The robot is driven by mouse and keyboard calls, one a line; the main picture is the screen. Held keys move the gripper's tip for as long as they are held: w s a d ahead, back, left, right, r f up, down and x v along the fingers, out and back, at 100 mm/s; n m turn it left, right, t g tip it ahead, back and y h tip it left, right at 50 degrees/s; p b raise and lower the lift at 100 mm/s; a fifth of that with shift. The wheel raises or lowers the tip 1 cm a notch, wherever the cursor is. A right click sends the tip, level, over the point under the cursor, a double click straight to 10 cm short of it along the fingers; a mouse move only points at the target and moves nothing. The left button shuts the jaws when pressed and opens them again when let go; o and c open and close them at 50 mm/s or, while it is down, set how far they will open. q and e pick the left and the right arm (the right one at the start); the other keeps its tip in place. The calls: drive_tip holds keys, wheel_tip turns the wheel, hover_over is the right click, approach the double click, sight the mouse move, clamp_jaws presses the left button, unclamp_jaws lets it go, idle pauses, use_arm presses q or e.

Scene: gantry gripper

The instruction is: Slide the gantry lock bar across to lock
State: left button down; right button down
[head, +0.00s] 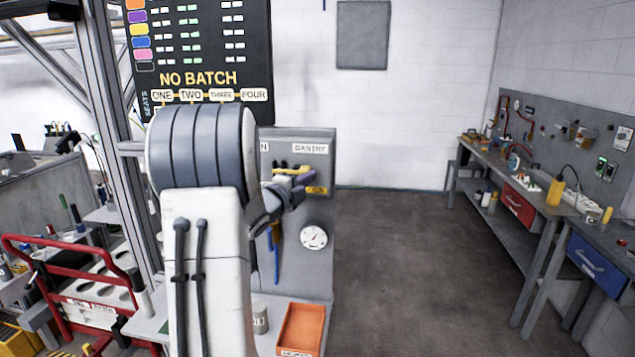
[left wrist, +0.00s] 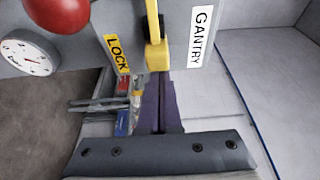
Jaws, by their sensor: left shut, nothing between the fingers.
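The yellow lock bar (left wrist: 155,28) runs down from the top of the left wrist view and ends in a yellow block (left wrist: 157,57). It lies between a yellow LOCK label (left wrist: 117,53) and a white GANTRY label (left wrist: 200,35). My left gripper (left wrist: 157,80) is shut and empty, its purple fingers together with their tips right at the block; I cannot tell whether they touch. In the head view, my left gripper (head: 308,179) is at the grey panel (head: 318,215) below the GANTRY label (head: 310,148), and my arm hides part of the panel. My right gripper is not in view.
A round gauge (head: 313,237) and a blue handle (head: 276,262) are lower on the panel. A red knob (left wrist: 58,8) shows near the LOCK label. An orange tray (head: 301,329) lies below. A red cart (head: 75,285) is left; workbenches (head: 510,205) stand right. The middle floor is clear.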

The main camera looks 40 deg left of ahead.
use_arm(q)
drive_tip(key=shift+a, duration=0.2)
drive_tip(key=s+d+b, duration=0.5)
drive_tip(key=s+b, duration=0.1)
drive_tip(key=s, duration=0.2)
drive_tip(key=shift+d+b, duration=0.2)
drive_tip(key=shift+b, duration=0.1)
